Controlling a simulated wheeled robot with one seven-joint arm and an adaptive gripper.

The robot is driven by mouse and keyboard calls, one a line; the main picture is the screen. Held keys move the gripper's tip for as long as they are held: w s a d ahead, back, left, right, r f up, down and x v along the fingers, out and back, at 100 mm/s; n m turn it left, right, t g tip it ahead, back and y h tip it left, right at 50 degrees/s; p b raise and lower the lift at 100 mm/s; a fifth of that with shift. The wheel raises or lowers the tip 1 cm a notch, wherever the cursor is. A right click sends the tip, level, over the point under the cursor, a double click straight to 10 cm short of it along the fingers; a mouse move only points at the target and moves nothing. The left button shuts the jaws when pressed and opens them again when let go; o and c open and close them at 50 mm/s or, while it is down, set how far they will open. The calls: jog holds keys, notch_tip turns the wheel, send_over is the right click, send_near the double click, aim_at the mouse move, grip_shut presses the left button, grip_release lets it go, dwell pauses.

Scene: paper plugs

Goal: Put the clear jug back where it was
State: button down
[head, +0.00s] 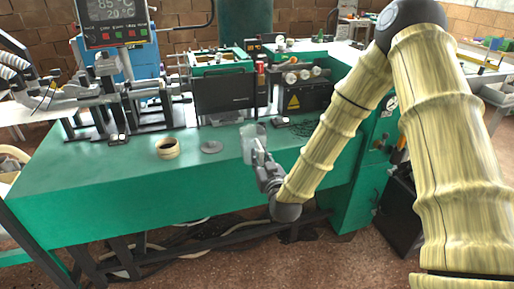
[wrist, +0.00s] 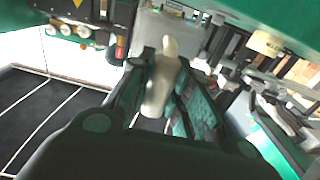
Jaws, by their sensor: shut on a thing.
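The clear jug (head: 249,136) is a see-through vessel over the front part of the green bench top, right of the grey disc. My gripper (head: 259,148) reaches it from the front right and is shut on it. In the wrist view a pale, upright piece (wrist: 160,85), seemingly the jug's handle, sits between my gripper's fingers (wrist: 160,72). The jug's clear body is hard to make out there. I cannot tell whether the jug's base touches the bench or hangs slightly above it.
A flat grey disc (head: 211,147) and a beige ring-shaped container (head: 167,149) stand left of the jug on the green bench (head: 95,185). Dark machine boxes (head: 224,92) line the back. A dark tangled heap (head: 302,127) lies to the right. The bench's front left is clear.

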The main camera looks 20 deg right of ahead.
jog(key=shift+w+d+r, duration=0.15)
jog(key=shift+w+r, duration=0.05)
jog(key=shift+r, duration=0.3)
jog(key=shift+w+d, duration=0.15)
jog(key=shift+w, duration=0.15)
jog(key=w+d+f+p, duration=0.1)
jog(key=w+d+f, duration=0.1)
jog(key=w, duration=0.5)
jog(key=w+d+f+p, duration=0.1)
jog(key=w+d+f, duration=0.2)
jog(key=w, duration=0.4)
jog(key=shift+w+d, duration=0.15)
jog(key=shift+d, duration=0.05)
jog(key=c, duration=1.3)
grip_release()
jog(key=shift+f, duration=0.1)
jog(key=shift+c, duration=0.2)
jog(key=shift+o, duration=0.2)
